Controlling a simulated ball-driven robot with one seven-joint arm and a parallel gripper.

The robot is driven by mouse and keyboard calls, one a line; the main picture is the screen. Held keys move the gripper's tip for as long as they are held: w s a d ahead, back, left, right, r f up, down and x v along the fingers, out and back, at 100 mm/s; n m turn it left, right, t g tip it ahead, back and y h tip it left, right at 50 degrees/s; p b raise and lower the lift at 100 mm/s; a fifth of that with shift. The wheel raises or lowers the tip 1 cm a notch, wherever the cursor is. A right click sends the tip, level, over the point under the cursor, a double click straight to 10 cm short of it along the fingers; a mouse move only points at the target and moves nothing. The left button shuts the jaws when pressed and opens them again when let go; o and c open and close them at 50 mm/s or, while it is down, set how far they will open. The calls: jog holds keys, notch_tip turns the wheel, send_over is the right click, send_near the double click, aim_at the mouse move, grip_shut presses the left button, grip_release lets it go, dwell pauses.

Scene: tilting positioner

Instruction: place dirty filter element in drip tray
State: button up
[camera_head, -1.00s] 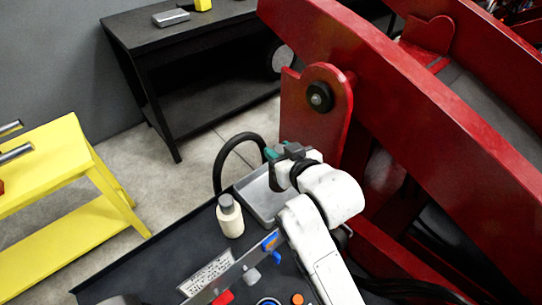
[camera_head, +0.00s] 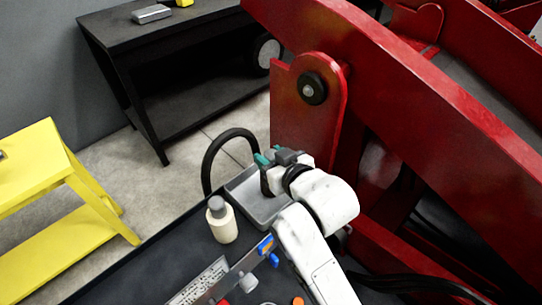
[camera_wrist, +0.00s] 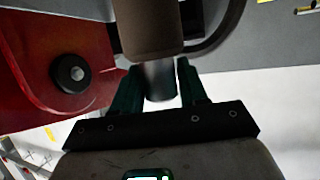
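The drip tray, a shallow grey metal tray (camera_head: 262,209), sits at the far end of the dark cart top. My gripper (camera_head: 267,158), with green fingers, is above the tray's far edge in the head view. In the wrist view my gripper (camera_wrist: 160,78) has its fingers on both sides of a grey cylindrical neck, which appears gripped. A brownish-grey body (camera_wrist: 149,28) joins this neck and looks like the dirty filter element. In the head view I cannot clearly make out the element; my gripper and wrist hide most of that area.
A cream bottle with a grey cap (camera_head: 222,222) stands just left of the tray. A black curved hose (camera_head: 211,150) arches behind it. The large red positioner (camera_head: 310,125) is close on the right. A yellow bench (camera_head: 45,170) and a black table (camera_head: 165,60) stand farther off.

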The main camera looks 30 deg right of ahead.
jog(key=o, duration=0.4)
jog(key=shift+r, duration=0.15)
jog(key=a+v, duration=0.1)
jog(key=v, duration=1.1)
jog(key=s+d+f+g, duration=0.2)
jog(key=s+f+g, duration=0.2)
jog(key=s+f, duration=0.2)
jog(key=s+d+f+g, duration=0.3)
jog(key=s+f+g, duration=0.1)
jog(key=s+f, duration=0.3)
jog(key=s+d+f+m+g+h, duration=0.1)
jog(key=s+d+f+g, duration=0.2)
jog(key=s+f, duration=0.4)
notch_tip(320, 180, down, 4)
jog(key=shift+r+g+b, duration=0.1)
jog(key=shift+g+b, duration=0.25)
jog(key=shift+g, duration=0.35)
